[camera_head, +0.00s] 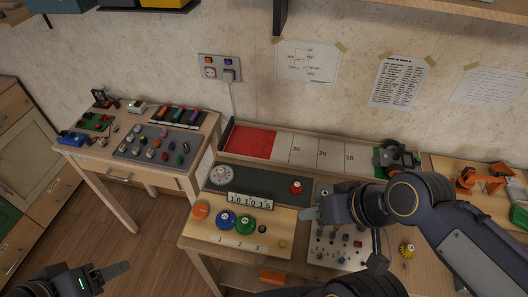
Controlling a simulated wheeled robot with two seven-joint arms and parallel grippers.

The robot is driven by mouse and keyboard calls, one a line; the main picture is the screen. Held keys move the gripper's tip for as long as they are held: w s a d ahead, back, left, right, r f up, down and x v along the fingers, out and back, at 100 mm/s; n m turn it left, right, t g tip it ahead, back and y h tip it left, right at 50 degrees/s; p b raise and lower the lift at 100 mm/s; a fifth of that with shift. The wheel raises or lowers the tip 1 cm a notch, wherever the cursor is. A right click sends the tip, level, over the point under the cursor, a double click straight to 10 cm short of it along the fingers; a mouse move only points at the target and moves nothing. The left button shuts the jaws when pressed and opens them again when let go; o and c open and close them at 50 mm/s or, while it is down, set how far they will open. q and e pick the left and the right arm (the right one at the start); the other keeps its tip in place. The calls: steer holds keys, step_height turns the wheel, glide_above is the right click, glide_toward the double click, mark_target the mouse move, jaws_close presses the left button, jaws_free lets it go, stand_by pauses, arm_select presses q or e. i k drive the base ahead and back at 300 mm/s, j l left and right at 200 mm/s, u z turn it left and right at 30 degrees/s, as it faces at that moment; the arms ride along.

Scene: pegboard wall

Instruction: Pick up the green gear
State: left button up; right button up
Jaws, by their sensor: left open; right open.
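The green gear (246,225) lies on a light wooden board (217,236) marked with numbers, right beside the blue gear (225,219). An orange gear (200,209) is at the board's left end. My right gripper (309,213) is open, to the right of the green gear and apart from it, over the gap between the board and a panel of knobs. My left gripper (120,269) is open at the lower left, over the floor and far from the gears.
A red gear (296,187) and a grey gear (221,176) sit on the dark green strip (262,183) behind a number plate (251,202). A knob panel (328,256) stands right of the board, with a yellow gear (407,250) farther right. A side table (180,180) stands left.

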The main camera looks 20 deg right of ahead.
mark_target(246, 224)
steer(key=k+z, duration=0.45)
steer(key=k+l+z, duration=0.15)
steer(key=z, duration=0.3)
steer(key=i+j, duration=0.15)
steer(key=j, duration=0.45)
steer(key=i+j+z, duration=0.15)
steer(key=j, duration=0.5)
steer(key=i+j, duration=0.1)
steer(key=j, duration=0.5)
steer(key=i+j+z, duration=0.15)
steer(key=j, duration=0.5)
steer(key=k, duration=0.05)
